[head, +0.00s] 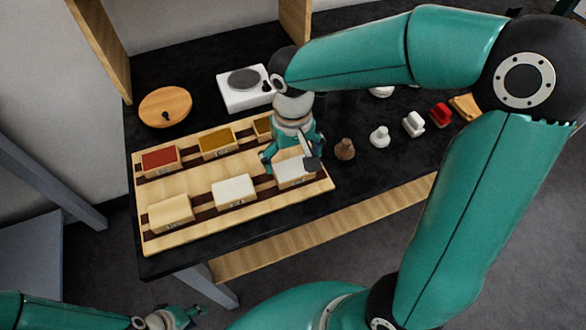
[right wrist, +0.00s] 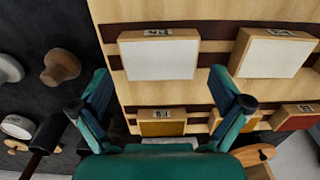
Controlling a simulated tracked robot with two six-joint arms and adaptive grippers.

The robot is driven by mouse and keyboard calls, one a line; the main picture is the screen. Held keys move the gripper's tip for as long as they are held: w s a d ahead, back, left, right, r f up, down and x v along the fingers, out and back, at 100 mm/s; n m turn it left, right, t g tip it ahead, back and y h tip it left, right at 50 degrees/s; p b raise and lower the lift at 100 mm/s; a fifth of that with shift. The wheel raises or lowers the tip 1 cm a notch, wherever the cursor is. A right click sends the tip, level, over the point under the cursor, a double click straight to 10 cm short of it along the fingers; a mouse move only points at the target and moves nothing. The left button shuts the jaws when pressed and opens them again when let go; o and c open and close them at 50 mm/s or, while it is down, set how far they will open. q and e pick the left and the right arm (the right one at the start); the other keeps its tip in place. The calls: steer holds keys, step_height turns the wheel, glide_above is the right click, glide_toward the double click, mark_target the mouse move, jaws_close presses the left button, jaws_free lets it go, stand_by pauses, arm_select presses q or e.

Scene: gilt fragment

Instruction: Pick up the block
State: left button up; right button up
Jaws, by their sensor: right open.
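Several box-like blocks sit in two rows on a light wooden board (head: 203,218) with dark stripes. My right gripper (head: 291,164) is open above the white-topped block (head: 295,175) at the right end of the front row. In the right wrist view this block (right wrist: 159,60) shows beyond and between the spread fingers (right wrist: 160,82), with nothing held. A second white-topped block (head: 234,191) and a plain wood one (head: 170,213) are to its left. Red (head: 159,161) and mustard (head: 217,143) blocks stand behind. My left gripper (head: 186,315) is low at the bottom left, away from the board; its opening is unclear.
A brown knob-like piece (head: 345,149), a white one (head: 380,136) and a red piece (head: 441,115) stand on the black table right of the board. A round wooden lid (head: 165,106) and a white device (head: 245,88) stand behind. My right arm covers the table's right side.

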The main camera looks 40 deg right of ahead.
mark_target(293, 168)
steer(key=shift+f, duration=1.55)
steer(key=shift+c, duration=0.3)
steer(key=c, duration=0.8)
steer(key=shift+r, duration=0.15)
